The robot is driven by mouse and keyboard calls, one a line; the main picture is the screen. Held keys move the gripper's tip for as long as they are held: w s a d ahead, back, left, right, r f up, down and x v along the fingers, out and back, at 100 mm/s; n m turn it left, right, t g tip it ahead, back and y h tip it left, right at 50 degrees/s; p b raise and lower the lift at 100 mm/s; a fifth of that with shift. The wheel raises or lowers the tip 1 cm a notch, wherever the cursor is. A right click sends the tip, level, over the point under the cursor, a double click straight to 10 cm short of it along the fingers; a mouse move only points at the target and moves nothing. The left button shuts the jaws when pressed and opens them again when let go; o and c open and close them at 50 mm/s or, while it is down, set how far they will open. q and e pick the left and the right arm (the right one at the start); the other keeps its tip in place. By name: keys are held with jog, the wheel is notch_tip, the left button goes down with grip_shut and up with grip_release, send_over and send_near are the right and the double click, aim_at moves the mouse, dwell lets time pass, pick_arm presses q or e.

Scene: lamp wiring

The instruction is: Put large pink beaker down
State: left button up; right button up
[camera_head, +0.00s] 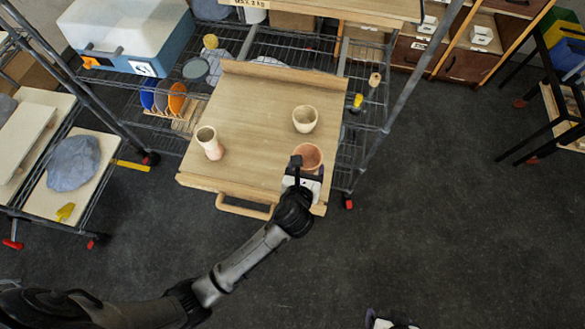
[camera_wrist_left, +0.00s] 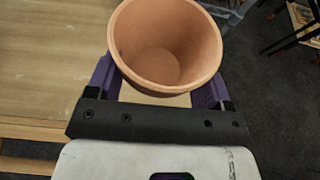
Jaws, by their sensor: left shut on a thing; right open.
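The large pink beaker (camera_head: 309,154) is a terracotta-pink, wide-mouthed cup at the right front of the wooden board (camera_head: 255,95). It also shows upright and empty in the left wrist view (camera_wrist_left: 165,55). My left gripper (camera_head: 307,172) is shut on it, with a purple finger on either side (camera_wrist_left: 165,90). Whether its base touches the board cannot be told. A sliver of my right gripper (camera_head: 388,323), white with purple, shows at the bottom edge, away from the board; it is open.
A cream cup (camera_head: 305,119) stands just behind the pink beaker. The board's middle is clear. The board has a front handle (camera_head: 243,209) and rests on a wire rack (camera_head: 290,45); rack posts rise at both sides.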

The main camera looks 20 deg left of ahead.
pick_arm(q)
jog(key=a+f, duration=0.1)
jog(key=a, duration=0.1)
jog(key=w+a+f, duration=0.1)
jog(key=a, duration=0.1)
jog(key=shift+a+f, duration=0.1)
jog(key=shift+f, duration=0.25)
jog(key=shift+f+b, duration=0.8)
jog(key=shift+f, duration=1.2)
jog(key=shift+f, duration=0.2)
jog(key=o, duration=1)
